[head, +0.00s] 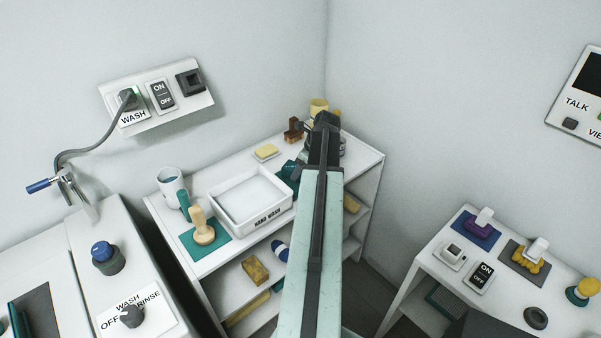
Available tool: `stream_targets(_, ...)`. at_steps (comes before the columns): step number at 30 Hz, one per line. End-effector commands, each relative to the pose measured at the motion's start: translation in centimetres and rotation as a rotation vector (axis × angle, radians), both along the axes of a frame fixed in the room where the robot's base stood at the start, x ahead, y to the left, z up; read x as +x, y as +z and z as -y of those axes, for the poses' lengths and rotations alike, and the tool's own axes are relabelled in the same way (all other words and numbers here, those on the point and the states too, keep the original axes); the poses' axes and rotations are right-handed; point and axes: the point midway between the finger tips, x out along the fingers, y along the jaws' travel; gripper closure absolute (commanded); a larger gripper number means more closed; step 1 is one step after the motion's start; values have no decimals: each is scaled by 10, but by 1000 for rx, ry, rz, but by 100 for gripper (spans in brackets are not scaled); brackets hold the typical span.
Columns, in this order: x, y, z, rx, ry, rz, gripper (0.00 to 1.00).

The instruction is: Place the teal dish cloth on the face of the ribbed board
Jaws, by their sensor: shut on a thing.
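My arm reaches up the middle of the head view, and its dark end stands over the back of the white shelf unit. My gripper (301,158) is mostly hidden behind the arm. A dark teal, crumpled-looking piece (289,172), apparently the teal dish cloth, shows just left of the arm at the gripper. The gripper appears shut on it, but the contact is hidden. A flat teal square (190,243) lies under a wooden-handled tool at the unit's front left. I cannot clearly identify the ribbed board; a dark green, lined panel (444,301) shows in the right-hand unit's lower shelf.
A white hand-wash basin (238,213), a mug (170,183) and a yellow block (266,152) crowd the shelf-unit top. Walls close off the corner behind.

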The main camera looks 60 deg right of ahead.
Motion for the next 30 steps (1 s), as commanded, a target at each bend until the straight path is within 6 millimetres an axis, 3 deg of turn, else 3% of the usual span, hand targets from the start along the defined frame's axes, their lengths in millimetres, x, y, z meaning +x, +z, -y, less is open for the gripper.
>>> stream_targets(4,0,-5,0,0,0,0,97)
stream_targets(5,0,-3,0,0,0,0,40)
stream_targets(6,0,-3,0,0,-1,0,29)
stream_targets(20,-2,6,1,0,-2,0,26)
stream_targets(26,-13,38,1,0,-3,0,26)
stream_targets(30,-26,71,2,0,-3,0,26)
